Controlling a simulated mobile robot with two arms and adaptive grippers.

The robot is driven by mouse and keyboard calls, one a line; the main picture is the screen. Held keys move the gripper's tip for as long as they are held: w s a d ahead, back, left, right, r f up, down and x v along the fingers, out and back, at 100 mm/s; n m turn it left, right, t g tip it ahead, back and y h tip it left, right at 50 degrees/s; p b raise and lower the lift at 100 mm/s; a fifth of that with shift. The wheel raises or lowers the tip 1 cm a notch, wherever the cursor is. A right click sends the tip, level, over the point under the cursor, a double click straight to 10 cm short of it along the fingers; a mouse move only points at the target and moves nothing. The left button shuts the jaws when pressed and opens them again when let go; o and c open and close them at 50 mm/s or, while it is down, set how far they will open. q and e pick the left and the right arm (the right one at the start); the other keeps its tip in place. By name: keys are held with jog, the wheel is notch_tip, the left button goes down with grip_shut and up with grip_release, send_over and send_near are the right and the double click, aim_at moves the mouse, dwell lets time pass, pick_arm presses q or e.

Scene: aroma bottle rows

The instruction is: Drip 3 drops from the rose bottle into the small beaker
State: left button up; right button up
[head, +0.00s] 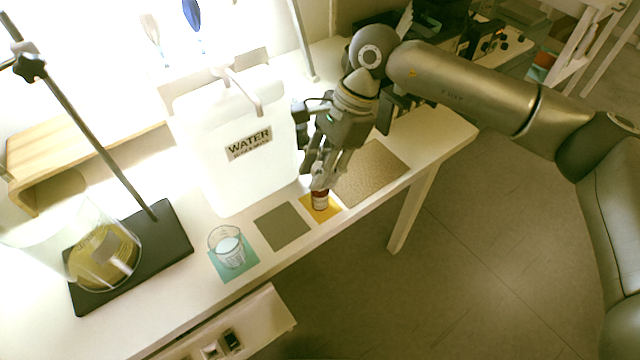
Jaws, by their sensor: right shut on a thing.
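A small beaker (228,248) with clear or whitish contents stands on a teal mat (236,275) near the table's front edge. A small bottle (320,201) with a reddish-brown band and a pale label is at the yellow mat (333,212), to the right of the beaker. My right gripper (319,182) points down at it and is shut on its top. The bottle looks about upright; I cannot tell whether its base touches the mat. Its label is too small to read, and the fingers hide its top. My left gripper is not in view.
A large white WATER container (225,185) stands behind the mats. A bare dark mat (282,227) lies between beaker and bottle, and a brown textured mat (370,172) lies right. At left are a black stand base (165,240) and a glass vessel (102,258) with yellowish contents.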

jog(key=shift+r+p, duration=1.95)
jog(key=shift+r, duration=2.4)
